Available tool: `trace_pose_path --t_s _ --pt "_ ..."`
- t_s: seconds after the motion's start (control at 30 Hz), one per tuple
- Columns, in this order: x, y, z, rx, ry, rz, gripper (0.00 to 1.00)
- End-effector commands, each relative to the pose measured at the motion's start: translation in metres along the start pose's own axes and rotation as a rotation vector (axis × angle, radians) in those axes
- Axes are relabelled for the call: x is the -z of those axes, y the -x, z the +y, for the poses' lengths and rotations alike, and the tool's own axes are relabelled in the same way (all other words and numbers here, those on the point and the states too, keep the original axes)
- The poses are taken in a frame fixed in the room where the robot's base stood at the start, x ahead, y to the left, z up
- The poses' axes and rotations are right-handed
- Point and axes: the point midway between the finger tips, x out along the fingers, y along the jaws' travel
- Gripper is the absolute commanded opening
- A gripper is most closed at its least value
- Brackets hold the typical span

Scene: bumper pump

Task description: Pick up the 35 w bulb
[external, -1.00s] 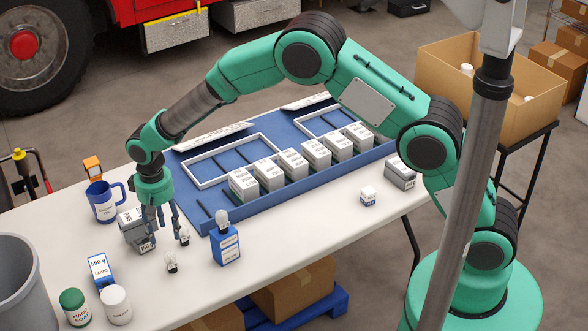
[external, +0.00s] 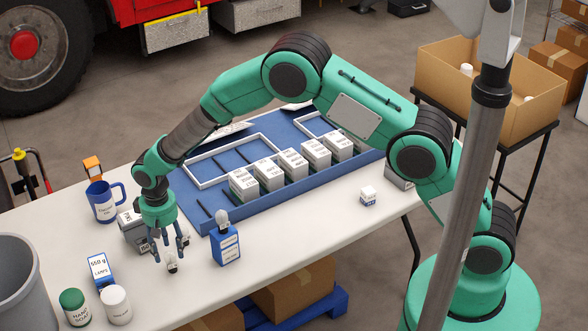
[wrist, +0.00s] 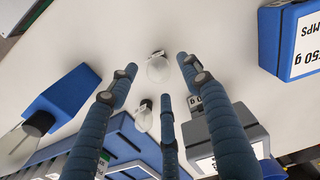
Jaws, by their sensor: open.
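Two small clear bulbs lie loose on the white table; their wattage is not readable. The nearer bulb (external: 172,267) is just below my gripper (external: 168,257), and in the wrist view this bulb (wrist: 158,70) shows between the spread fingertips. My three-fingered gripper is open, pointing down, and holds nothing. The second bulb (external: 185,240) is behind it, partly hidden by a finger; in the wrist view it is the bulb (wrist: 143,117) further from the fingertips.
A grey box (external: 134,236) stands close left of my fingers. A blue mug (external: 103,202), a blue lamps box (external: 100,269) and two jars (external: 75,305) are further left. A blue tray (external: 213,221) with white boxes is behind. The front table edge is close.

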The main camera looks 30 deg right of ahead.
Motion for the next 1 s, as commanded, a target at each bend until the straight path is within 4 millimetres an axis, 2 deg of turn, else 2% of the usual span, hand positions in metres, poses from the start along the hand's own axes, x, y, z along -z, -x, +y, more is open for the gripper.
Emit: trace_pose_path --t_s 0.5,1.0 --pt "-0.002 -0.048 0.0 0.0 0.0 -0.001 0.49" --pt "-0.002 -0.051 0.0 0.0 0.0 0.0 0.49"
